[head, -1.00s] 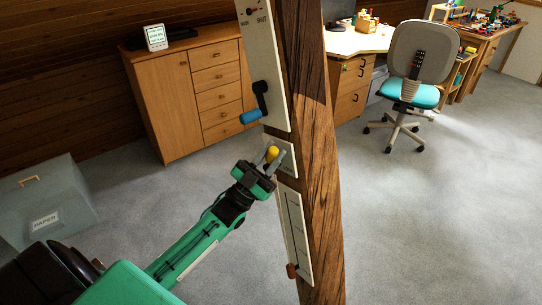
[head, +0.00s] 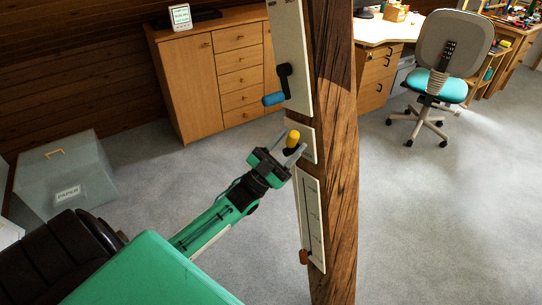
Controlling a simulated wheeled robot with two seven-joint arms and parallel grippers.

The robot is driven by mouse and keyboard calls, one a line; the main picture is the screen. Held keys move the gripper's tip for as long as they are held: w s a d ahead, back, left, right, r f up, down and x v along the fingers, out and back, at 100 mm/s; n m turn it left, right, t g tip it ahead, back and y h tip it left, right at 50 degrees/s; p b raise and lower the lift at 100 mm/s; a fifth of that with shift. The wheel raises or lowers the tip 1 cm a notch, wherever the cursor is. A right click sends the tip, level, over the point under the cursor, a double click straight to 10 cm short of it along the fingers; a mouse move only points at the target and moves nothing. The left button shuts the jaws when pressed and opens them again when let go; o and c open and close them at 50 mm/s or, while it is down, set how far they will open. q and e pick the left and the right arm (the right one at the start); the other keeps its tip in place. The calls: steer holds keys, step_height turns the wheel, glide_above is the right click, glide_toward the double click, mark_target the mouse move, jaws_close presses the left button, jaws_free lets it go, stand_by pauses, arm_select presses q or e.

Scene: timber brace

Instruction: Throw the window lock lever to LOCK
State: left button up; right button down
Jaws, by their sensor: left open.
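A wooden post (head: 338,150) carries three pale panels one above another. The small middle panel (head: 308,139) has a lever with a yellow knob (head: 293,138); its lettering is too small to read and mostly hidden by my gripper. My left gripper (head: 291,146) is open at this lever, with its fingers on either side of the yellow knob. I cannot tell whether they touch it. My right gripper is not in view.
The upper panel (head: 290,40) has a black crank with a blue handle (head: 273,99). The lower panel (head: 311,215) has a slot and a red-brown knob (head: 304,257). A cabinet (head: 210,85), a grey paper box (head: 65,175) and an office chair (head: 450,60) stand behind on open carpet.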

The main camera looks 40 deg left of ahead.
arm_select(q)
steer(key=b+v, duration=0.2)
steer(key=v, duration=1)
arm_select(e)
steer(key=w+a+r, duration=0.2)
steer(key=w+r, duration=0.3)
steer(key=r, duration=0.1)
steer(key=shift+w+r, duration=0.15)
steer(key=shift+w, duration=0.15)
arm_select(q)
steer(key=shift+s+a+f, duration=0.1)
steer(key=shift+a+f, duration=0.05)
